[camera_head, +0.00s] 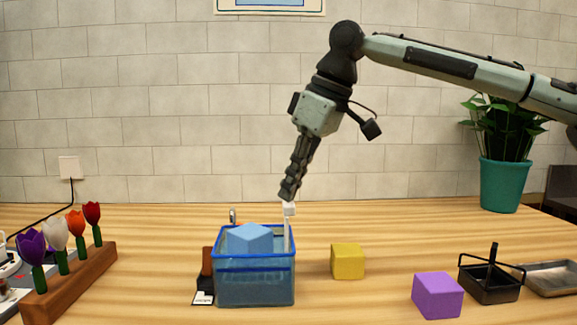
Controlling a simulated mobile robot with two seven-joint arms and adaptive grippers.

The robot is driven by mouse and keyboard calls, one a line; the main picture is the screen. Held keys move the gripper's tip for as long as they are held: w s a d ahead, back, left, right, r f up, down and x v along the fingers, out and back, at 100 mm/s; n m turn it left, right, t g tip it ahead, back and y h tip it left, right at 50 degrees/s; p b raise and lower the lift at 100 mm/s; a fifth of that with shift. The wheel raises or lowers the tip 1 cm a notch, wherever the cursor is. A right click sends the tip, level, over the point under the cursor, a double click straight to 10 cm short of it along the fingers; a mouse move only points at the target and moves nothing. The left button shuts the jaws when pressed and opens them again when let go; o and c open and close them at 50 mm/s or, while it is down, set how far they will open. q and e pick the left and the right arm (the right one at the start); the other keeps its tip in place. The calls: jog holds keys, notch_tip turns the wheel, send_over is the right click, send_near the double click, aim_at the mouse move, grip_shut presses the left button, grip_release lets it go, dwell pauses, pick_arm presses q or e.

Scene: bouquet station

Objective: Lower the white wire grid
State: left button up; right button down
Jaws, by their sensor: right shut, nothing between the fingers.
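A thin white upright piece (287,233) with a small white block (289,209) on top stands at the right side of a blue-rimmed, see-through tub (254,288). It may be the white wire grid seen edge-on; I cannot make out any wires. A light blue block (249,238) sits in the tub, its top above the rim. My right gripper (287,196) points down, shut and empty, its tips just above the white block. I cannot tell whether they touch it. My left gripper is not in view.
A yellow cube (347,261), a purple cube (437,295) and a black caddy (490,283) stand right of the tub, a metal tray (556,278) beyond. Several tulips stand in a wooden block (72,284) at left. A dark item with a label (203,298) is beside the tub.

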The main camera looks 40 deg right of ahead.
jog(key=shift+f, duration=0.85)
jog(key=shift+r, duration=2.55)
